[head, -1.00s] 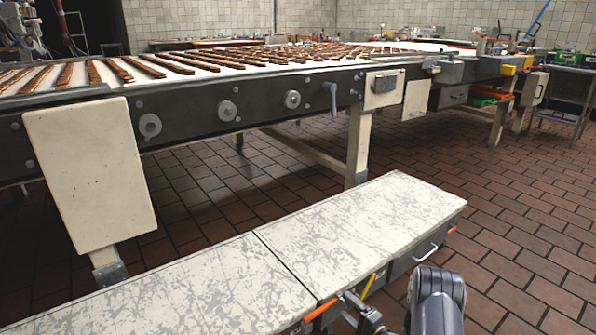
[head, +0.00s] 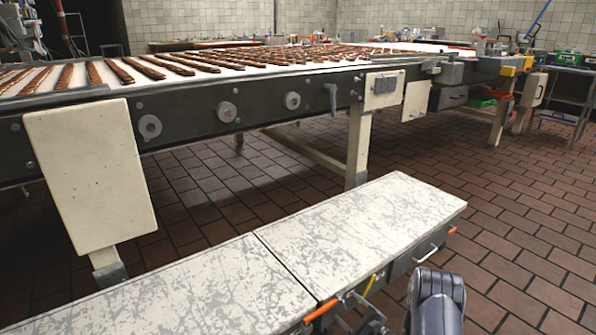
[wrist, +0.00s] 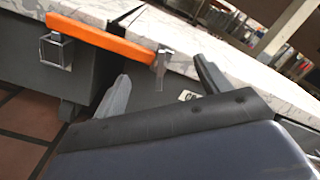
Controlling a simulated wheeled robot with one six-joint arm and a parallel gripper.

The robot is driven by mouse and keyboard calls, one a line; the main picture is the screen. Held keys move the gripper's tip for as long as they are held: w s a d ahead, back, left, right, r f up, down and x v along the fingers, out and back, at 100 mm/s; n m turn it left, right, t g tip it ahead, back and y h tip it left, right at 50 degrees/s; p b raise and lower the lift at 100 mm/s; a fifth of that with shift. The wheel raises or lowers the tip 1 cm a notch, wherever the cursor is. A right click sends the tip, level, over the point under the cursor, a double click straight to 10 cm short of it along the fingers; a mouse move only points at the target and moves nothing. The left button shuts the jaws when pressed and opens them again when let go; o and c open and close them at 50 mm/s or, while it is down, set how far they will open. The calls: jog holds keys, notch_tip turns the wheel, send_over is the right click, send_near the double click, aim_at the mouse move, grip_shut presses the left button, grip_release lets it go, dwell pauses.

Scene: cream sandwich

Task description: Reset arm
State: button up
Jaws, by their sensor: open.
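My gripper (wrist: 160,88) shows in the wrist view, with its two grey fingers spread apart and nothing between them. It is beside the front face of a low bench, below the worn white top (wrist: 225,55). An orange handle (wrist: 100,35) on the bench front is just beyond the fingers; I see a gap between them and it, but contact cannot be ruled out. In the head view, a rounded grey link of my arm (head: 437,302) is at the bottom, right of the bench; the fingers are hard to make out there.
The white bench top (head: 345,225) is bare. An orange handle (head: 322,310) and a yellow bar (head: 371,285) are along its front edge. Behind stands a long conveyor (head: 190,115) with rows of brown bars (head: 140,68). Tiled floor (head: 510,240) is clear at right.

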jog(key=m+p, duration=0.1)
jog(key=m, duration=0.3)
jog(key=shift+r+p, duration=0.1)
jog(key=shift+p, duration=0.25)
jog(key=shift+m+p, duration=1.05)
jog(key=shift+m, duration=0.85)
jog(key=shift+b, duration=0.55)
